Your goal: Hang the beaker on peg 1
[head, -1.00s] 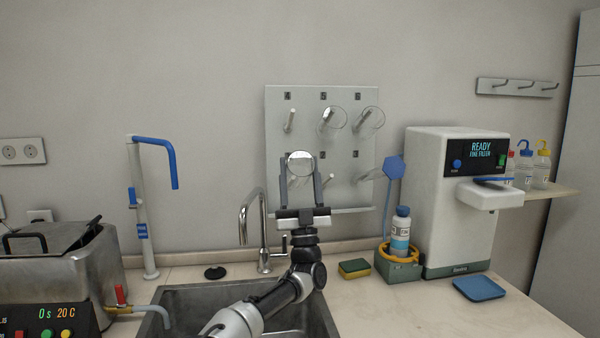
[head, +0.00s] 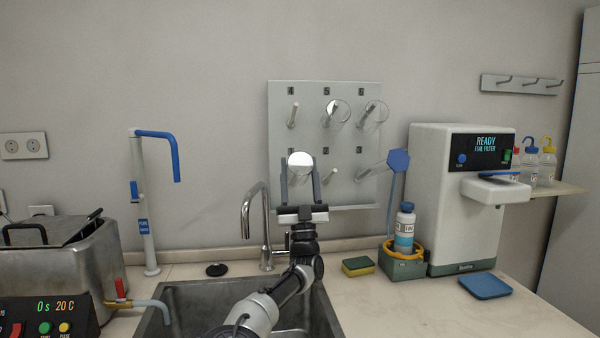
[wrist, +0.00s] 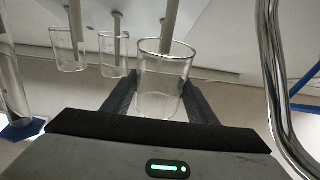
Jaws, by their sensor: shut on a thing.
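My gripper (head: 301,172) is shut on a clear glass beaker (head: 300,165), raised in front of the lower left of the pegboard (head: 311,130). In the wrist view the beaker (wrist: 163,85) sits between both fingers with its rim toward the top of the picture. A peg (wrist: 171,18) lines up with that rim; I cannot tell whether it enters the mouth. The upper-left peg (head: 293,115) is bare.
Two glass beakers hang on the upper middle (head: 338,111) and upper right (head: 374,113) pegs. A cylinder with a blue hexagonal base (head: 398,160) hangs lower right. The lower-middle peg (head: 331,175) looks bare. A curved metal faucet (head: 246,215) stands close left of my gripper, above the sink (head: 185,292).

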